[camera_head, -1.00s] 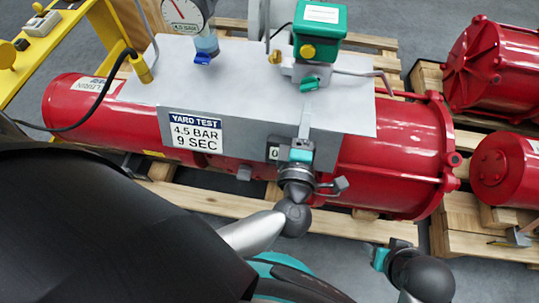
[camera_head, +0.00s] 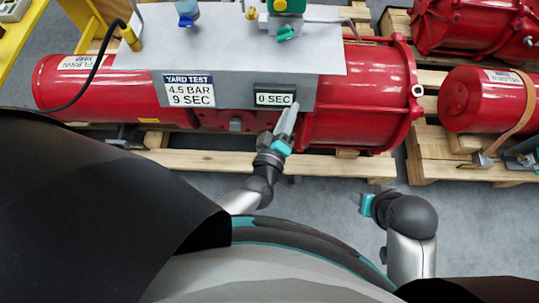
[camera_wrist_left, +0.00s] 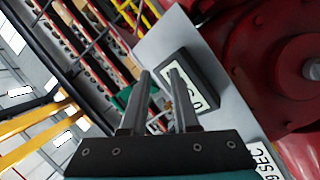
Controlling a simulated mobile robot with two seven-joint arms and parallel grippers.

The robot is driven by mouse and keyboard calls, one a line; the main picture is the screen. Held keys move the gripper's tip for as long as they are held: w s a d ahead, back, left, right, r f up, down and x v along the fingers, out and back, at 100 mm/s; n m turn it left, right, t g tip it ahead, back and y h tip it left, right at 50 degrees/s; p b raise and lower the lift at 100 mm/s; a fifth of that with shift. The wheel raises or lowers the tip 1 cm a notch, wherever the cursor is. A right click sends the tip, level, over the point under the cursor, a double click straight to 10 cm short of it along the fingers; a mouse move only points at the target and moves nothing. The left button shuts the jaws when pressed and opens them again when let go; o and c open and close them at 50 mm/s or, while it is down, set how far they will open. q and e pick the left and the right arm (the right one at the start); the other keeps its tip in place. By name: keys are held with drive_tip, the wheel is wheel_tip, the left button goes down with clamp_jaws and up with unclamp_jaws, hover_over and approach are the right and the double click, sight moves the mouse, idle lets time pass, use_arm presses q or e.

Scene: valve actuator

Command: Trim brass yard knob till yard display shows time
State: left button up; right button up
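A small brass knob (camera_head: 251,13) shows at the top edge of the head view, on the grey panel beside a green box. The yard display (camera_head: 275,99) on the panel's front face reads 0 SEC. It also shows tilted in the left wrist view (camera_wrist_left: 186,85), partly behind my fingers. My left gripper (camera_head: 290,113) is just below and right of the display, apart from the brass knob. In the left wrist view its two fingers (camera_wrist_left: 159,74) stand apart with nothing clearly held. My right gripper (camera_head: 359,202) is low over the floor; its finger gap is unclear.
The grey panel (camera_head: 225,58) sits on a red cylinder (camera_head: 365,95) on wooden pallets. A placard (camera_head: 188,90) reads YARD TEST, 4.5 BAR, 9 SEC. A teal handle (camera_head: 285,33) is near the green box. Floor between the pallets is clear.

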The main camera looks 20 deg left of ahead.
use_arm(q)
drive_tip(key=s+a+f+m+g+h+p, duration=0.1)
drive_tip(key=s+f+m+g+h+p, duration=0.1)
drive_tip(key=s+f+m+g+p, duration=0.2)
drive_tip(key=s+f+m+g, duration=0.1)
drive_tip(key=s+f+m, duration=0.2)
drive_tip(key=s+f, duration=0.2)
wheel_tip(320, 180, down, 2)
drive_tip(key=shift+a+m+g+p, duration=0.3)
drive_tip(key=shift+a+g, duration=0.1)
